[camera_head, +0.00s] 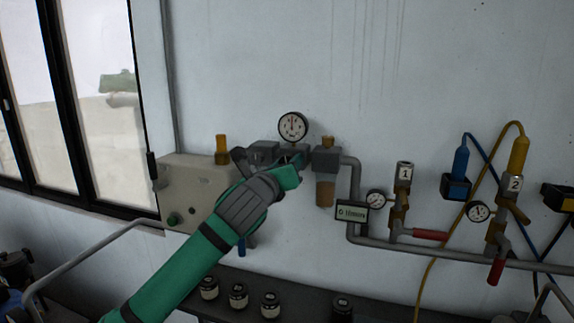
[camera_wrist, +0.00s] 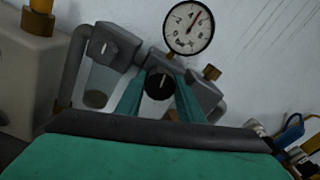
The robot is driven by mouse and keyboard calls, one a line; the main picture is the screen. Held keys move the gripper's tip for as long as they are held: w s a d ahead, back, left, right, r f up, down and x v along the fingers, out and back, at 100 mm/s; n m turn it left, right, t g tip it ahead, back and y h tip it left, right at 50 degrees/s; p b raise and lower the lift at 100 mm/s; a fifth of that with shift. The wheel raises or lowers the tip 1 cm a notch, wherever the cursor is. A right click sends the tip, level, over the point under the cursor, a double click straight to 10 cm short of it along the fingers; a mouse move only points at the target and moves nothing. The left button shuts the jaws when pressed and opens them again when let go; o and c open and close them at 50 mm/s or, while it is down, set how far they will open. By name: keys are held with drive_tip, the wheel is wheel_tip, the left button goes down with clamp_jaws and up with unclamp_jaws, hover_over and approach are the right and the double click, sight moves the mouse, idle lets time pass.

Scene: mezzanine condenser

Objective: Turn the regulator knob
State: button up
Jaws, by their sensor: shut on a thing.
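The regulator knob (camera_wrist: 159,84) is black and round with a pale mark, and sits on the front of the grey regulator body below the dial. My gripper (camera_wrist: 160,98) has a green finger on each side of it and is shut on it. In the head view my gripper (camera_head: 291,168) reaches the regulator from below left and hides the knob. The round white pressure gauge (camera_head: 292,127) stands just above the regulator; in the wrist view the gauge (camera_wrist: 188,27) shows a red needle pointing up and slightly right.
A beige box (camera_head: 186,187) with a yellow cap is left of the regulator. A grey filter unit with an amber bowl (camera_head: 325,192) is close on its right. A small display (camera_head: 352,212), grey pipe and valves run further right. Several dark jars (camera_head: 238,296) stand on the shelf below.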

drive_tip(key=shift+f+m, duration=0.1)
drive_tip(key=shift+m, duration=0.9)
drive_tip(key=o, duration=1)
drive_tip(key=shift+o, duration=0.2)
drive_tip(key=v, duration=1)
drive_tip(key=shift+s, duration=0.35)
drive_tip(key=shift+a, duration=0.15)
